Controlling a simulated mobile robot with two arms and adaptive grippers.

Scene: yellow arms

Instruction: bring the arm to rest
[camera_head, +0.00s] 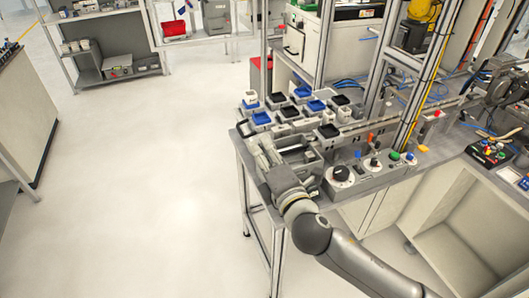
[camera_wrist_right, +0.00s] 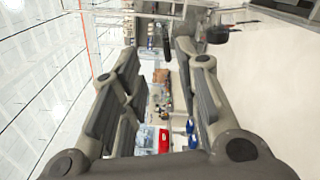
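My right arm reaches in from the bottom right of the head view. Its gripper (camera_head: 272,150) is above the near left end of the grey workbench (camera_head: 322,198). The right wrist view shows the two fingers of this gripper (camera_wrist_right: 158,52) spread apart. Nothing is held between them, and only the distant room shows through the gap. The head view cannot show whether the gripper touches anything on the bench. My left gripper is in neither view.
Blue and black bins (camera_head: 288,112) stand close behind the right gripper. A control box with knobs (camera_head: 372,163) is just right of it. Metal frame posts rise behind, with a yellow robot arm (camera_head: 422,12) at the back. The floor (camera_head: 135,160) on the left is clear.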

